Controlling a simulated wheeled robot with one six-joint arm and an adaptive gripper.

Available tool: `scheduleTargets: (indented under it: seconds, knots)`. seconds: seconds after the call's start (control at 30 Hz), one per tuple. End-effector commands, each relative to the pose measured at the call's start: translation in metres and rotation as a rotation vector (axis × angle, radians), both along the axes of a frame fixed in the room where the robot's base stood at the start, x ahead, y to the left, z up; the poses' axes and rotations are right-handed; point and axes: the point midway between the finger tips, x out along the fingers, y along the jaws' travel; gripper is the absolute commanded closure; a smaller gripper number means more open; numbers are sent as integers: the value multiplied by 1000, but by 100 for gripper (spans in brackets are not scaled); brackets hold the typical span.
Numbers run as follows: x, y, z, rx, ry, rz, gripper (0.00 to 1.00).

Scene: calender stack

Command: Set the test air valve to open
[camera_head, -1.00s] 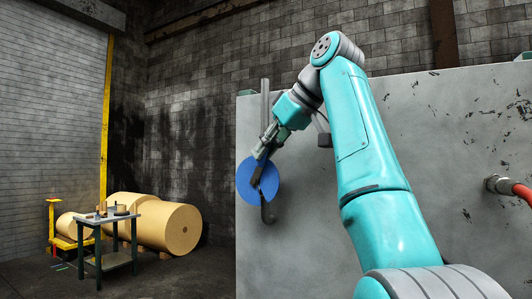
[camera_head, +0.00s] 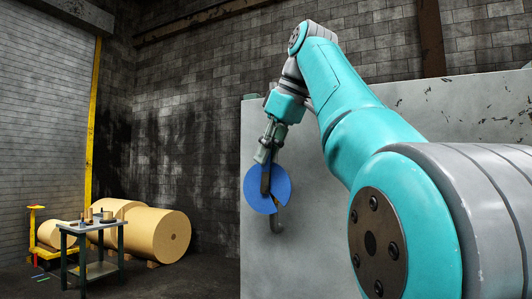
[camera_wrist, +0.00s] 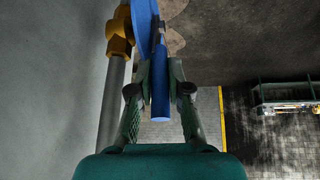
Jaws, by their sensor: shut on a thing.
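The test air valve shows in the wrist view as a brass-coloured body (camera_wrist: 120,34) on a grey pipe along the grey wall. A blue handle (camera_wrist: 160,100) points from it toward my wrist and lies between my gripper's fingers (camera_wrist: 158,72). In the head view a large blue disc (camera_head: 282,184) stands out in front of the grey panel, with a dark bar across it. My gripper (camera_head: 266,160) reaches down to the disc from above and is shut on the blue handle. The disc and my gripper hide most of the valve body. The handle's exact angle is hard to tell.
The grey panel (camera_head: 310,255) stands close behind the valve. A hooked pipe end (camera_head: 277,225) shows below the disc. A small table (camera_head: 92,228) and tan paper rolls (camera_head: 158,236) stand at the left, with open floor between.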

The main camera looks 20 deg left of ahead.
Motion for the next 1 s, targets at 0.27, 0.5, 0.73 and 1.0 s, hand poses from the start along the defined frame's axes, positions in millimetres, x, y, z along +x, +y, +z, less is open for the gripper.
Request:
scheduleTargets:
  seconds: [0.27, 0.5, 0.73, 1.0]
  knots:
    - [0, 1, -2, -4, 5, 2, 100]
    - [0, 1, -2, -3, 3, 1, 58]
    - [0, 0, -1, -2, 1, 0, 58]
    - [0, 0, -1, 0, 0, 0, 58]
